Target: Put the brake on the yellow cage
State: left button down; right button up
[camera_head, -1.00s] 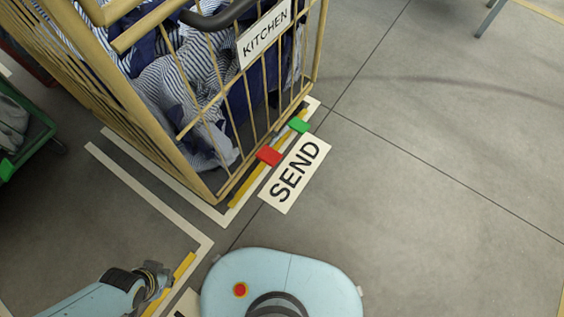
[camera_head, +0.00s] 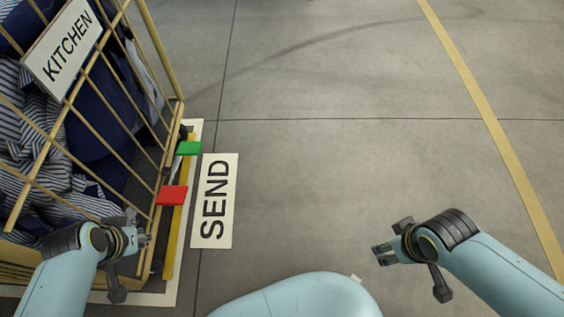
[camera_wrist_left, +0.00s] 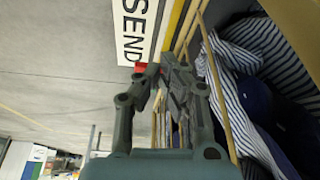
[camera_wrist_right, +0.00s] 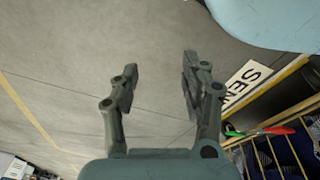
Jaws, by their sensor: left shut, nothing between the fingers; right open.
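The yellow cage (camera_head: 145,60) stands at the left of the head view, filled with striped and dark blue cloth and bearing a KITCHEN sign (camera_head: 62,48). A red pedal (camera_head: 172,195) and a green pedal (camera_head: 189,148) stick out at its lower edge. Both also show in the right wrist view, red (camera_wrist_right: 281,130) and green (camera_wrist_right: 234,133). My left gripper (camera_head: 146,239) is shut and empty, in front of the cage bars near the red pedal; whether it touches anything I cannot tell. My right gripper (camera_head: 379,255) is open and empty over bare floor, right of the cage.
A white SEND label (camera_head: 214,200) lies on the floor beside the pedals. White and yellow floor strips (camera_head: 175,235) run along the cage's lower edge. The floor in the middle is clear, up to a long yellow line (camera_head: 490,120) at the right.

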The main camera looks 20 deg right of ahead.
aim_at(174, 192)
pick_arm(q)
jog(key=w+d+r+b, duration=0.1)
jog(key=w+d+b, duration=0.1)
jog(key=w+b, duration=0.3)
jog(key=w+d+r+m+t+h+b, duration=0.1)
jog(key=w+d+b, duration=0.1)
jog(key=w+b, duration=0.4)
jog(key=shift+w+d+r+m, duration=0.3)
jog(key=shift+w+d, duration=0.1)
jog(key=shift+w, duration=0.9)
pick_arm(e)
jog(key=shift+w+a+r, duration=0.8)
jog(key=shift+w+a, duration=0.1)
jog(key=shift+w, duration=0.2)
pick_arm(q)
jog(key=shift+f, duration=0.1)
